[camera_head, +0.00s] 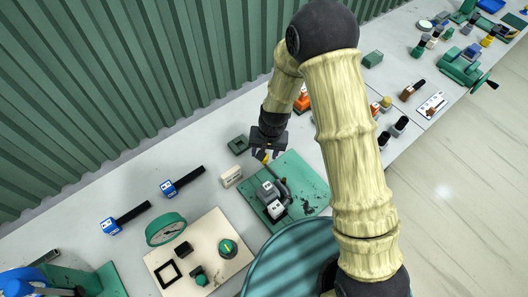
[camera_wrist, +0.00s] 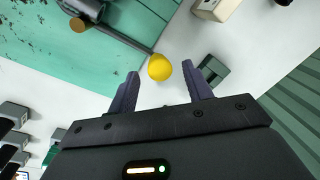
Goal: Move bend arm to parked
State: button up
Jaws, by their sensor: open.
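The bender has a teal base plate (camera_head: 310,178) with a grey block (camera_head: 273,200) on it, just below my gripper in the head view. In the wrist view the teal plate (camera_wrist: 45,85) fills the upper left. A thin dark rod, apparently the bend arm (camera_wrist: 128,38), runs across it to a yellow ball knob (camera_wrist: 160,67) beyond the plate's edge. The knob also shows in the head view (camera_head: 262,156). My gripper (camera_head: 268,152) is open. In the wrist view its fingertips (camera_wrist: 161,72) lie either side of the knob, with gaps and no visible contact.
A small dark green block (camera_wrist: 213,72) lies close to the right finger. A cream block (camera_head: 231,176) stands left of the plate. A beige panel (camera_head: 215,270) with a dial and knobs is at lower left. Blue-and-black tools (camera_head: 183,182) lie farther left. A green corrugated wall (camera_head: 90,90) runs behind.

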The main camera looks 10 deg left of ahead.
jog(key=shift+a+f, duration=0.15)
jog(key=shift+f, duration=0.7)
jog(key=shift+c, duration=0.2)
grip_shut()
